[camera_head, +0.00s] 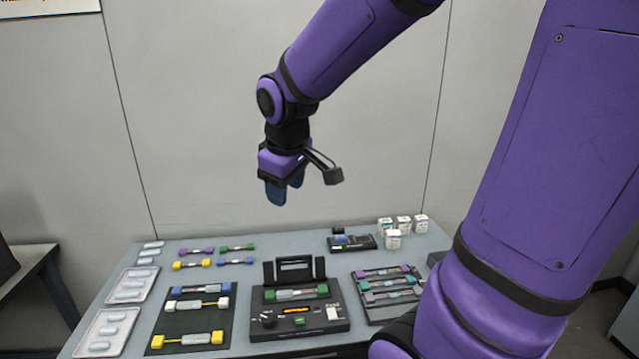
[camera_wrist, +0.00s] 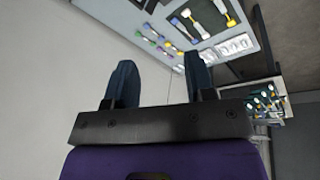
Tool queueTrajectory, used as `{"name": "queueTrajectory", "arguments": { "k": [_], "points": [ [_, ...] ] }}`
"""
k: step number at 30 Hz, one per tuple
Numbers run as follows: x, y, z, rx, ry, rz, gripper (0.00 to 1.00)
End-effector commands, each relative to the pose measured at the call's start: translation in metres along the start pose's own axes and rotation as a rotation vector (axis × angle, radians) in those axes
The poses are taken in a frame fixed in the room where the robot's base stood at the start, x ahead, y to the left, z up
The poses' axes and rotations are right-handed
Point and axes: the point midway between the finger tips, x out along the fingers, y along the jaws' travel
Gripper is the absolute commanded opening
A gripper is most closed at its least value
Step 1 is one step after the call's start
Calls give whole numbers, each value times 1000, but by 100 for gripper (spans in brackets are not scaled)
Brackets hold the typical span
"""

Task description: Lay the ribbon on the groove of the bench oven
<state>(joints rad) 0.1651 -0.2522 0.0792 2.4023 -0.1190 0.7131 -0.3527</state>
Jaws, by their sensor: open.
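My gripper (camera_head: 282,193) hangs empty above the back of the table, fingers pointing down. In the wrist view my gripper (camera_wrist: 160,82) shows its two dark fingers apart with nothing between them. A black bench device (camera_head: 335,322), seemingly the oven, stands at the table's front middle with its lid (camera_head: 293,271) raised. A ribbon with green ends (camera_head: 296,292) lies across this device, below the lid; whether it sits in the groove is too small to tell. Other ribbons lie about, and I cannot tell which one the task means.
A dark mat (camera_head: 190,322) with several ribbons lies left of the device. More coloured ribbons (camera_head: 197,251) lie loose behind it. A rack (camera_head: 362,288) with several ribbons stands right. White boxes (camera_head: 393,241) and a small instrument (camera_head: 357,242) stand at the back right. Trays (camera_head: 107,335) line the left.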

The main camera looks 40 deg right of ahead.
Motion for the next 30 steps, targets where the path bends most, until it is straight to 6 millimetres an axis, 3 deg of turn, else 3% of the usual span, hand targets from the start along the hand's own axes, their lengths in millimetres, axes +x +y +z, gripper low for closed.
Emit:
{"name": "queueTrajectory", "arguments": {
  "k": [3, 12, 19, 30],
  "points": [
    [-32, -15, 18, 79, 50, 3, 50],
    [-87, -53, 69, 275, 160, -41, 50],
    [-103, -68, 95, 361, 204, -80, 50],
    [-105, -71, 99, 376, 209, -88, 50]
  ]
}}
